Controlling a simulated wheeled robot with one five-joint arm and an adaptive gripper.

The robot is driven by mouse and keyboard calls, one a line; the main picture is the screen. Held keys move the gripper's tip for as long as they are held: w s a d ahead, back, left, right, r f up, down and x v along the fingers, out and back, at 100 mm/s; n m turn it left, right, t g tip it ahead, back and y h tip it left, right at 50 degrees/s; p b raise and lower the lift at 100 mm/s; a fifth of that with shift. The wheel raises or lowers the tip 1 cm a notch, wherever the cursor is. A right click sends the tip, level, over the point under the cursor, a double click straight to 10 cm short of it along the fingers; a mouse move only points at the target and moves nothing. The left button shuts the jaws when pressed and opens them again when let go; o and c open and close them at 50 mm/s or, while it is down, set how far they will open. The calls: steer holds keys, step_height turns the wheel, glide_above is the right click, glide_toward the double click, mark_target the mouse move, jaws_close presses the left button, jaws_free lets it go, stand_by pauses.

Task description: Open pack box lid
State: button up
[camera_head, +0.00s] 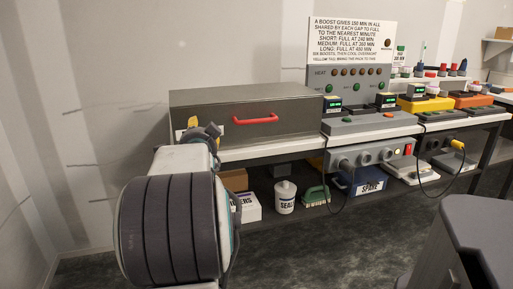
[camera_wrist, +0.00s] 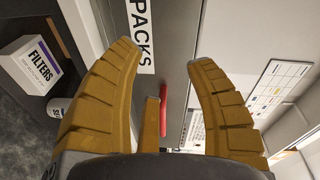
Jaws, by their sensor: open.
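The pack box is a long, dark grey box (camera_head: 205,108) with a red bar handle (camera_head: 256,119) on its front. It stands on the left end of the bench, and its lid looks shut. My gripper (camera_head: 198,126) is at the left part of the box's front, left of the handle in the head view. In the wrist view my gripper (camera_wrist: 163,56) is open, its yellow fingers wide apart. I cannot tell whether anything touches.
A grey unit with buttons (camera_head: 365,124) stands right of the box, below a sign board (camera_head: 350,40). A dark grey object (camera_head: 465,240) fills the lower right.

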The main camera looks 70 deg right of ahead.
mark_target(257, 122)
steer(key=s+d+f+m+g+h+b, duration=0.3)
steer(key=s+d+m+h+b, duration=0.3)
steer(key=s+d, duration=0.5)
steer(key=shift+m+y, duration=0.5)
steer(key=shift+y, duration=0.1)
steer(key=shift+s+r+p+x, duration=0.1)
steer(key=shift+s+p+x, duration=0.1)
steer(key=shift+x, duration=0.8)
steer(key=shift+s+r+p+x, duration=0.1)
steer(key=shift+s+x, duration=0.15)
steer(key=shift+x, duration=0.75)
steer(key=shift+s+r+p+x, duration=0.1)
steer(key=shift+s+x, duration=0.1)
steer(key=shift+x, duration=0.85)
steer(key=shift+d, duration=0.15)
steer(key=shift+g, duration=0.4)
jaws_close()
